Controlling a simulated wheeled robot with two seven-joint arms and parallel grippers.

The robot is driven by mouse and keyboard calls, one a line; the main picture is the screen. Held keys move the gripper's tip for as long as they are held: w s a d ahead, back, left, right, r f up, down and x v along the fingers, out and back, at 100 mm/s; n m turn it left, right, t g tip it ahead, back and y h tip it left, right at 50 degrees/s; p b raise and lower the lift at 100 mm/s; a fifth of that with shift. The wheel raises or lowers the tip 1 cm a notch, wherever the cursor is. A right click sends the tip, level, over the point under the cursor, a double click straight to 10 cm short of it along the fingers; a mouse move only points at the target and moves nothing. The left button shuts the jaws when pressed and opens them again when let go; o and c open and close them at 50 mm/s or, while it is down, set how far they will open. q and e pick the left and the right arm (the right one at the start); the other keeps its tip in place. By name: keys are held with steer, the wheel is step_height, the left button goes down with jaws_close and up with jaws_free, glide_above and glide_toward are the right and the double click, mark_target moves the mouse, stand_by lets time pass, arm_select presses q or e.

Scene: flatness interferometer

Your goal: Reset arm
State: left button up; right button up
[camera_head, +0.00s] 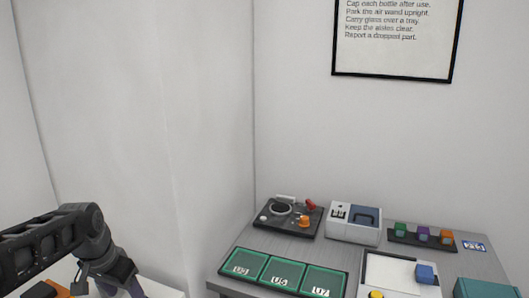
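My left arm comes in from the left, and its gripper (122,288) points down at the bottom left edge of the camera_head view. The fingers are cut off by the lower edge, so their opening and anything between them are hidden. The gripper is left of the grey table (228,264) and apart from it. My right arm and gripper do not show.
The table carries green trays (283,272) marked U5, U6 and U7, a black device with a red knob (311,204), a white-blue box (355,222), a rack of coloured blocks (422,236) and a blue block (426,274). White walls stand behind. A framed sign (393,40) hangs above.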

arm_select(q)
steer(key=w+d+f+n+t+h+b, duration=0.1)
steer(key=d+f, duration=0.7)
steer(key=f, duration=0.3)
steer(key=w+d+f+n+t+h, duration=0.1)
steer(key=d+f, duration=0.7)
steer(key=f, duration=0.4)
steer(key=s+d+f+g, duration=0.1)
steer(key=s+d+f, duration=0.3)
steer(key=s+f, duration=0.2)
steer(key=s+d+f+n+g+h+b, duration=0.1)
steer(key=s+d+f, duration=0.3)
steer(key=s, duration=0.7)
steer(key=s+d+f+g+b, duration=0.1)
steer(key=s+d+f, duration=0.3)
steer(key=s+f, duration=0.4)
steer(key=shift+s+d+f+n+g+h, duration=0.25)
steer(key=shift+d+f+n+g+h, duration=0.25)
steer(key=shift+g, duration=0.3)
steer(key=shift+a, duration=0.1)
